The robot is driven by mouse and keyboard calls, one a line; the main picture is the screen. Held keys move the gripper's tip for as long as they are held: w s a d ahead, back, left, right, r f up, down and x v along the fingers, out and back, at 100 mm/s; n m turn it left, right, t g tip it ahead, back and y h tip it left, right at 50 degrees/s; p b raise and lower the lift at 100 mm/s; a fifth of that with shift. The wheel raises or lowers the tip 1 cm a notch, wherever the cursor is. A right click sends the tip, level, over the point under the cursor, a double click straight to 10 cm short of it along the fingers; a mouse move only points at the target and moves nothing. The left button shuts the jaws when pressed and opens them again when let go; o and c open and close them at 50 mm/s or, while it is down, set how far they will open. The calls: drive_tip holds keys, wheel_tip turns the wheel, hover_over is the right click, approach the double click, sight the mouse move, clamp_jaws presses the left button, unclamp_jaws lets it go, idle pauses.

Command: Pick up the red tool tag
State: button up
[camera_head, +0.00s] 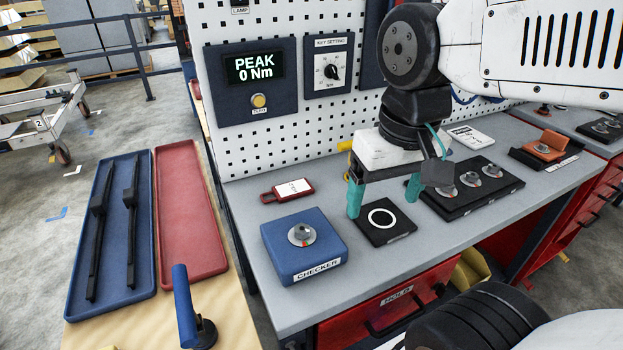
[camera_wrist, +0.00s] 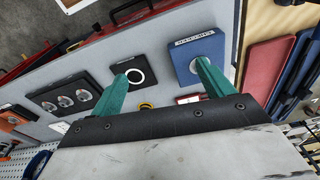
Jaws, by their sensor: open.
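The red tool tag (camera_head: 287,191) lies flat on the grey bench behind the blue checker block, near the pegboard. It has a white label and a small loop at its left end. In the wrist view, part of the tag (camera_wrist: 188,99) shows beside the right finger, which partly hides it. My gripper (camera_head: 383,190) is open and empty, with two green fingers. It is above the bench to the right of the tag, near the black pad with the white ring. In the wrist view the fingers (camera_wrist: 162,72) are spread wide apart.
The blue checker block (camera_head: 318,262) stands in front of the tag. The black ring pad (camera_head: 399,236) and a black tray with three knobs (camera_head: 502,194) are to the right. The pegboard (camera_head: 250,150) rises behind. Blue (camera_head: 80,275) and red (camera_head: 185,225) trays lie left.

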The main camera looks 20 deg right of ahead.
drive_tip(key=w+m, duration=0.6)
drive_tip(key=w, duration=0.5)
drive_tip(key=m+g, duration=0.1)
drive_tip(key=m, duration=1)
approach(291, 188)
drive_tip(key=shift+s+a+f, duration=0.2)
drive_tip(key=shift+s+a, duration=0.05)
drive_tip(key=shift+s, duration=0.1)
drive_tip(key=f, duration=0.7)
drive_tip(key=shift+w+d+f, duration=0.1)
drive_tip(key=shift+w+d, duration=0.15)
drive_tip(key=shift+w, duration=0.1)
drive_tip(key=shift+f, duration=0.35)
drive_tip(key=shift+c, duration=0.3)
drive_tip(key=c, duration=1)
